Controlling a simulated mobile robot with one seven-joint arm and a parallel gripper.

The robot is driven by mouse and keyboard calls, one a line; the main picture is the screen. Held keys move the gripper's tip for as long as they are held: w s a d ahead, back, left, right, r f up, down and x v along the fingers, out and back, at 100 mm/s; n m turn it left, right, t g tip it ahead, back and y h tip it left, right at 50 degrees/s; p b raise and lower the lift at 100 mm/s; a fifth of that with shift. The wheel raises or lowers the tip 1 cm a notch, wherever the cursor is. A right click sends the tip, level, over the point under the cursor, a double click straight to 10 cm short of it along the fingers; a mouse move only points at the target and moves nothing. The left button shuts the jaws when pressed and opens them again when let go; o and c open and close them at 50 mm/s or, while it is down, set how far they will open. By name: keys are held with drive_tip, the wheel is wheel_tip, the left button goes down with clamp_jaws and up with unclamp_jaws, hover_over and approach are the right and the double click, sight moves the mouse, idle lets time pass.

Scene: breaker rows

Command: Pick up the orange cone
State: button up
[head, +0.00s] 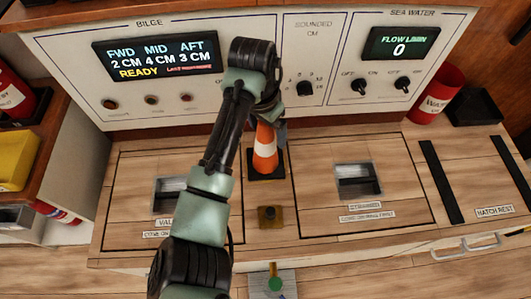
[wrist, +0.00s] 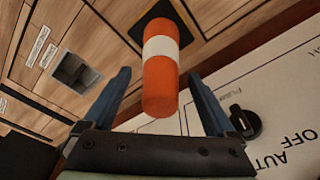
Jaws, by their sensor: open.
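The orange cone (head: 264,141) has a white band and a dark square base, and stands upright on the wooden counter near the panel. Its top is partly hidden by my arm in the head view. In the wrist view the cone (wrist: 159,82) lies between the fingers of my gripper (wrist: 162,98), its rounded top towards me. The two blue fingers are spread with visible space on both sides of it. In the head view my gripper (head: 279,130) is mostly hidden behind the arm, at the upper part of the cone.
The white panel with the bilge display (head: 158,60) and a knob (head: 305,88) rises just behind the cone. Recessed hatch handles (head: 358,180) lie on both sides. The counter's middle right is clear.

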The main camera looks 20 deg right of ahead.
drive_tip(key=shift+r, duration=0.1)
drive_tip(key=shift+c, duration=0.2)
clamp_jaws()
